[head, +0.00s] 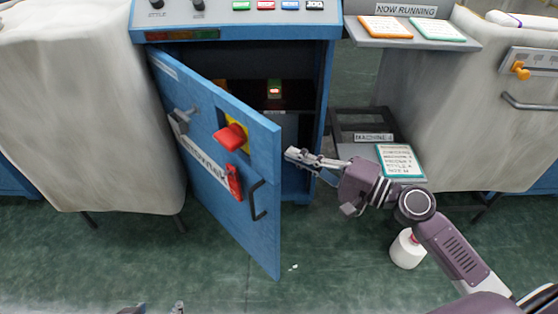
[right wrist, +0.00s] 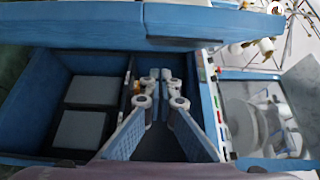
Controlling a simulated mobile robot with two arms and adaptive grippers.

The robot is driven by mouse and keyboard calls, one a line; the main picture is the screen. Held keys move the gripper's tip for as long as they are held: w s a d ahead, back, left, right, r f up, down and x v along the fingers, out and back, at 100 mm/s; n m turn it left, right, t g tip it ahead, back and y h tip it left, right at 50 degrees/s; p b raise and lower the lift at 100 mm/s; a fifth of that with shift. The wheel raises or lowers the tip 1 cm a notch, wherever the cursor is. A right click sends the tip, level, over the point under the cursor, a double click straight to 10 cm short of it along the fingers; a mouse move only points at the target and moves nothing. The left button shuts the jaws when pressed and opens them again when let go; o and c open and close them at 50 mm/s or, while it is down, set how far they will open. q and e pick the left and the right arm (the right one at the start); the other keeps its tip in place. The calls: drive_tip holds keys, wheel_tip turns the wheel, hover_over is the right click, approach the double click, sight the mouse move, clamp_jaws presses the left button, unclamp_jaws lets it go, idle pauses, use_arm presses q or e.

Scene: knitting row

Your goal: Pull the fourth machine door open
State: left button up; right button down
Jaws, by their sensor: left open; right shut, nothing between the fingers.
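The blue machine door (head: 205,155) stands partly open in the head view, hinged at its left, with its free edge swung out toward me. It carries a black bar handle (head: 257,200), a red knob (head: 231,137) on a yellow plate and a red tag (head: 234,182). My right gripper (head: 290,155) is shut and empty just right of the door's free edge, in front of the dark cabinet opening; I cannot tell if it touches the door. It also shows in the right wrist view (right wrist: 160,76). My left gripper (head: 156,308) is open at the bottom edge, mostly out of frame.
Inside the cabinet is a small box with a red light (head: 274,89). Grey-covered machines stand left (head: 85,110) and right (head: 465,120). A low shelf with a card (head: 400,160) and a white cone (head: 407,249) are near my right arm.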

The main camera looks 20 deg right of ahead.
sight(278, 164)
use_arm(q)
drive_tip(key=s+a+f+g+p, duration=0.1)
drive_tip(key=s+a+f+g, duration=0.1)
drive_tip(key=s, duration=0.5)
drive_tip(key=shift+s+g+y, duration=0.15)
drive_tip(key=shift+g+y, duration=0.25)
drive_tip(key=shift+g, duration=0.3)
use_arm(e)
drive_tip(key=shift+s+a, duration=0.2)
drive_tip(key=shift+a, duration=0.95)
drive_tip(key=shift+s+a, duration=0.2)
drive_tip(key=shift+a, duration=0.9)
use_arm(q)
drive_tip(key=shift+f, duration=0.1)
use_arm(e)
drive_tip(key=shift+a, duration=0.1)
